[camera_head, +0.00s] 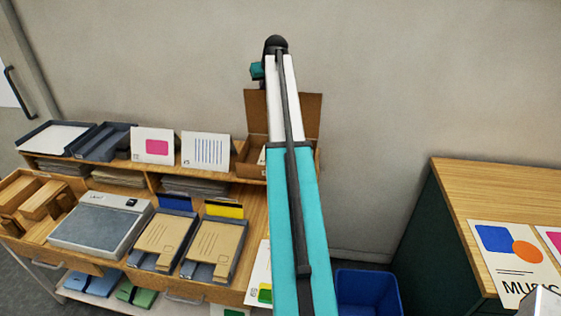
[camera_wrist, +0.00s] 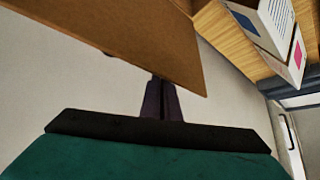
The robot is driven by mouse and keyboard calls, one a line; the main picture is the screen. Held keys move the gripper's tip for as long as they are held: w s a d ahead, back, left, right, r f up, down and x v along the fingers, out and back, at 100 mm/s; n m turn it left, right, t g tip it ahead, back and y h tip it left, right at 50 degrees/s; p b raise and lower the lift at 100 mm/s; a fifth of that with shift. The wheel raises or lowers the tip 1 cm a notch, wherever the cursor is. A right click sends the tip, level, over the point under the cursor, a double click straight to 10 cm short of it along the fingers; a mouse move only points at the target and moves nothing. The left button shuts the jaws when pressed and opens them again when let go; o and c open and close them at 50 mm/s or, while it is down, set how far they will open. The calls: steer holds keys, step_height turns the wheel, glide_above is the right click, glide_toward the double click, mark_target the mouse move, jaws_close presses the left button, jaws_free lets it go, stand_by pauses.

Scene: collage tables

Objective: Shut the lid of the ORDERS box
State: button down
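A brown cardboard box (camera_head: 247,164) stands at the right end of the upper shelf, partly hidden behind my arm. I take it for the ORDERS box, though no such label can be read. Its lid (camera_head: 311,112) stands up, open, against the wall side. In the wrist view a large brown panel, which looks like the lid (camera_wrist: 120,40), fills the upper left. My gripper (camera_wrist: 162,82) shows there with its two dark fingers together and nothing between them. Its tips are close to the panel's lower edge; I cannot tell whether they touch. The head view hides the fingers.
Two upright cards, a pink one (camera_head: 153,145) and a striped one (camera_head: 206,151), stand left of the box. Trays (camera_head: 103,142) lie farther left. A scale (camera_head: 101,224) and envelope trays fill the lower tabletop. A blue bin (camera_head: 368,290) and another table (camera_head: 480,190) are at right.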

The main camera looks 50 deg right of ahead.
mark_target(261, 97)
steer(key=shift+s+a+f+p, duration=0.1)
steer(key=shift+s+a+f, duration=0.2)
steer(key=shift+s+a, duration=0.35)
steer(key=shift+s+a+f+p, duration=0.1)
steer(key=shift+s+a+f, duration=0.25)
steer(key=shift+a, duration=0.45)
steer(key=shift+s+a+f+p, duration=0.1)
steer(key=shift+s+a+f, duration=0.15)
steer(key=shift+s+a, duration=0.5)
steer(key=shift+a, duration=0.6)
steer(key=shift+s+a+r+p, duration=0.1)
steer(key=shift+s+a, duration=0.25)
steer(key=shift+a, duration=0.2)
steer(key=shift+s+a+r+p, duration=0.15)
steer(key=shift+s+a, duration=0.15)
steer(key=shift+a, duration=0.3)
steer(key=shift+s+a+f+p, duration=0.1)
steer(key=shift+s+a, duration=0.25)
steer(key=shift+a, duration=0.2)
steer(key=shift+r, duration=0.25)
step_height(261, 97, up, 8)
steer(key=p, duration=0.4)
steer(key=shift+f, duration=0.15)
stand_by(1.3)
